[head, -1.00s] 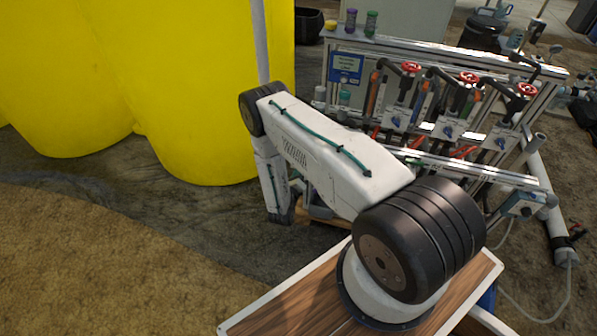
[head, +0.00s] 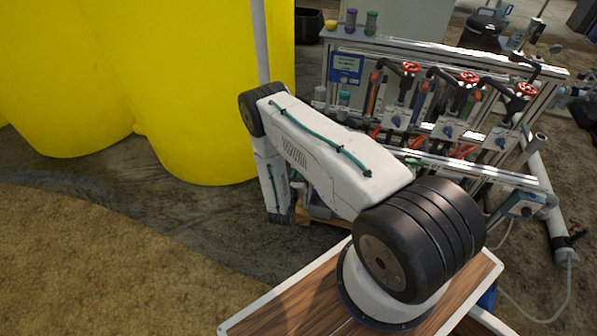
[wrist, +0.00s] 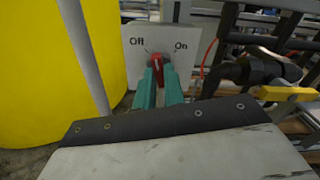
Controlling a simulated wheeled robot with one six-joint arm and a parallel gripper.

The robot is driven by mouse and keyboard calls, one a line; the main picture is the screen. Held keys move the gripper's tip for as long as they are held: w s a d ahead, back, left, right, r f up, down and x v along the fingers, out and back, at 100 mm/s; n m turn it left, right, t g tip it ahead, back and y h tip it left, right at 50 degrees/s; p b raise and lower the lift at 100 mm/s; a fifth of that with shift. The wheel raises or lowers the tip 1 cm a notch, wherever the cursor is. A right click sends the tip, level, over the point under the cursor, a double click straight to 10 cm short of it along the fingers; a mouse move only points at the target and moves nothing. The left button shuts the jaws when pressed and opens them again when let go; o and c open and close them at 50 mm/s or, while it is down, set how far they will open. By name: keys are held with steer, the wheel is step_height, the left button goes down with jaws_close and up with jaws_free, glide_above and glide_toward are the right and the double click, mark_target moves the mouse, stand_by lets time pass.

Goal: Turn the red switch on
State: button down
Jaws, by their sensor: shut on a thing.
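In the wrist view, the red switch (wrist: 157,62) sits on a pale upright plate (wrist: 138,38) with "Off" printed at its upper left and "On" at its upper right. The visible red part lies between the two marks, slightly nearer "Off"; its exact angle is hard to tell. My gripper (wrist: 159,80) has two teal fingers, shut on the red switch from either side. The fingers hide the lower part of the switch. In the head view the gripper and the switch cannot be made out behind my arm.
A large yellow tank (head: 190,90) and a pale upright pole (head: 261,40) stand left of the plate. The skid's frame with pipes and red handwheels (head: 468,77) is on the right. A yellow-handled valve (wrist: 285,93) and dark pipework are close right of my gripper.

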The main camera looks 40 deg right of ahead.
steer(key=m, duration=1.2)
stand_by(0.5)
steer(key=c, duration=1.5)
jaws_free()
steer(key=v, duration=0.7)
steer(key=shift+s+a, duration=0.2)
steer(key=shift+a, duration=0.15)
